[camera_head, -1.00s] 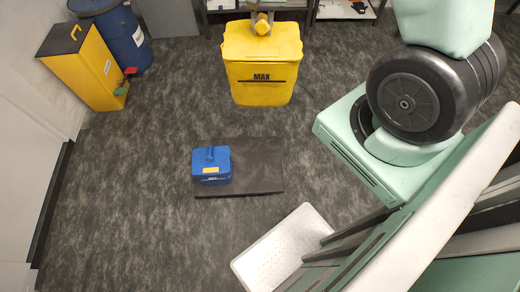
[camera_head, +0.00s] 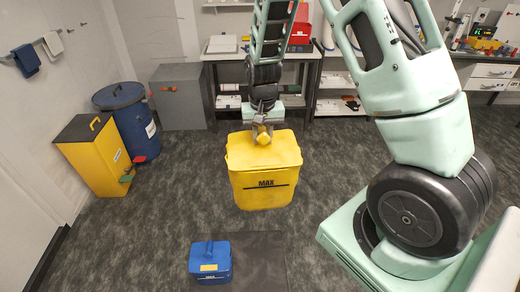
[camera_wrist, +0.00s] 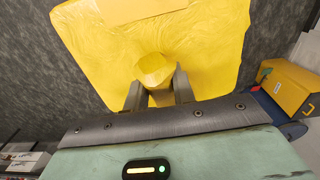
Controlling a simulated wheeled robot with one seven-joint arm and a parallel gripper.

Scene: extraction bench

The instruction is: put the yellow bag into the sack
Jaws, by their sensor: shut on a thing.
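The yellow bag (camera_head: 264,180), marked MAX on its front, hangs upright from my gripper (camera_head: 262,133) in the head view. My gripper is shut on the knob at the top of the bag. In the wrist view, the fingers of my gripper (camera_wrist: 157,92) close on either side of the yellow knob, with the bag's top (camera_wrist: 150,40) spread out beyond. No open sack can be made out in these frames. A dark flat sheet (camera_head: 262,262) lies on the floor in front of the bag, with a small blue box (camera_head: 210,265) on its left part.
A yellow pedal bin (camera_head: 92,165), a blue drum (camera_head: 128,125) and a grey cabinet (camera_head: 180,95) stand at the back left. A bench (camera_head: 225,57) with shelves runs along the back wall. Grey floor around the bag is clear.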

